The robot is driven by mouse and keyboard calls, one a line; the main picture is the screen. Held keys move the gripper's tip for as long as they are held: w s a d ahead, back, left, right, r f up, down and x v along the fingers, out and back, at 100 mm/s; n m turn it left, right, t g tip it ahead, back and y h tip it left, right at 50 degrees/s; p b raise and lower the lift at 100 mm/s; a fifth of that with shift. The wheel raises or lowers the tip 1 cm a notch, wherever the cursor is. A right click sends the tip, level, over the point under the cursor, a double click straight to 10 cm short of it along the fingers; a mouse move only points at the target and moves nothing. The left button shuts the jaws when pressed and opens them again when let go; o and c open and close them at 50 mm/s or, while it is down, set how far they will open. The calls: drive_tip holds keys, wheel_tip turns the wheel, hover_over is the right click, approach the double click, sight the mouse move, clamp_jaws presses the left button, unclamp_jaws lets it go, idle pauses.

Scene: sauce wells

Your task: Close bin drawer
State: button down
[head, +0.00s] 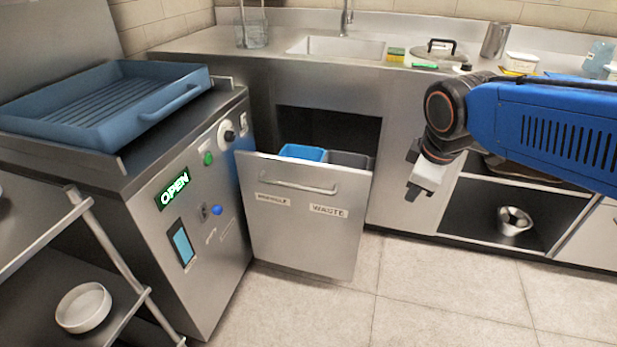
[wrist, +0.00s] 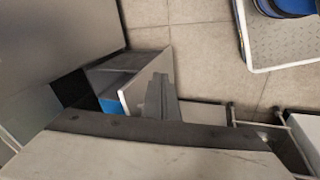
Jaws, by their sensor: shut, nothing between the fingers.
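The bin drawer (head: 300,225) is a steel front with a bar handle (head: 298,186) and a label reading WASTE. It is pulled out from the cabinet below the sink. A blue bin (head: 302,152) and a grey bin (head: 350,159) show behind its front. The drawer front (wrist: 145,82) and the blue bin (wrist: 115,104) also show in the wrist view. My gripper (head: 412,192) is shut and empty, pointing down to the right of the drawer front. In the head view it looks apart from the drawer. Its fingers (wrist: 160,90) overlap the drawer front in the wrist view.
A steel machine (head: 190,260) with an OPEN display stands close on the drawer's left. A shelf rack with a white bowl (head: 83,307) is at lower left. The tiled floor (head: 400,300) in front is clear.

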drive_tip(key=w+a+n, duration=1)
drive_tip(key=w, duration=0.1)
drive_tip(key=n+h, duration=0.1)
drive_tip(key=n, duration=1)
approach(309, 175)
drive_tip(key=x, duration=0.2)
drive_tip(key=s+x, duration=0.1)
drive_tip(key=x, duration=0.4)
drive_tip(key=shift+s+d+f, duration=0.1)
drive_tip(key=shift+s+f, duration=0.15)
drive_tip(key=shift+f, duration=0.2)
drive_tip(key=w+d, duration=0.3)
drive_tip(key=w, duration=0.7)
drive_tip(key=w+d, duration=0.3)
drive_tip(key=w, duration=0.7)
drive_tip(key=w+d, duration=0.4)
drive_tip(key=w, duration=0.6)
drive_tip(key=shift+w, duration=0.15)
drive_tip(key=shift+a+r, duration=0.1)
